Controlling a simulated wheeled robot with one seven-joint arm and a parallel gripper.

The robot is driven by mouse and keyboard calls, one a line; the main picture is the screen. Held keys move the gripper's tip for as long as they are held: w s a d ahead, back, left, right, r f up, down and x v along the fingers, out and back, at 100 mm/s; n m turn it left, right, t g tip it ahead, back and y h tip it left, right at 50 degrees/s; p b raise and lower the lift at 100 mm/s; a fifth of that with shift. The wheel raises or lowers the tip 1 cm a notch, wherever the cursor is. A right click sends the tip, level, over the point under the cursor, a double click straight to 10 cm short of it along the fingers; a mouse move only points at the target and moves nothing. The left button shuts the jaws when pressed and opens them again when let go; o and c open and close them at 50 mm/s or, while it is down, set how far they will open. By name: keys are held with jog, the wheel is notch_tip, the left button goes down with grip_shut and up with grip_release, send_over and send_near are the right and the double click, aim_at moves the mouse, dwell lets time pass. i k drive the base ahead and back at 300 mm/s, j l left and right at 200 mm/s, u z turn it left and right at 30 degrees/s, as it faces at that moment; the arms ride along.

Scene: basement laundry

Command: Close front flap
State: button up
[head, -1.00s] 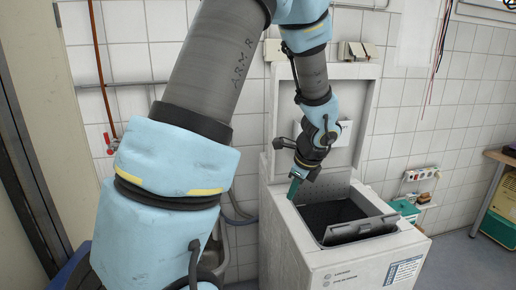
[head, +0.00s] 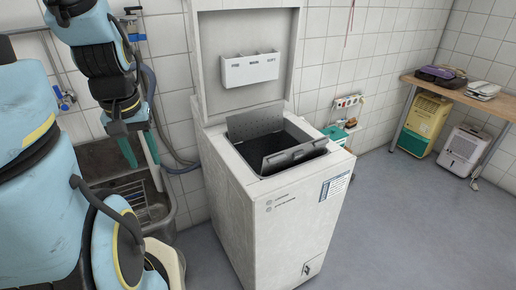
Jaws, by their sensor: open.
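The washing machine (head: 262,205) is a white top-loader with its outer lid (head: 207,60) raised upright against the wall. In its top opening, the grey front flap (head: 295,157) stands tilted up along the front edge, open. A second grey flap with holes, the back flap (head: 256,123), also stands up at the rear. The dark drum interior shows between them. My gripper (head: 143,163), with teal fingers, is open and empty. It hangs left of the machine, over the sink, apart from both flaps.
A metal sink (head: 165,218) stands left of the machine, with a grey hose (head: 160,115) behind it. A white detergent tray (head: 250,69) sits on the inside of the lid. A table (head: 455,96) with appliances is at the right. The floor right of the machine is clear.

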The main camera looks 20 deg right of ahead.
aim_at(297, 160)
jog(key=k+l+u, duration=0.2)
jog(key=u, duration=1.2)
jog(key=k+j+u, duration=0.1)
jog(key=k, duration=0.5)
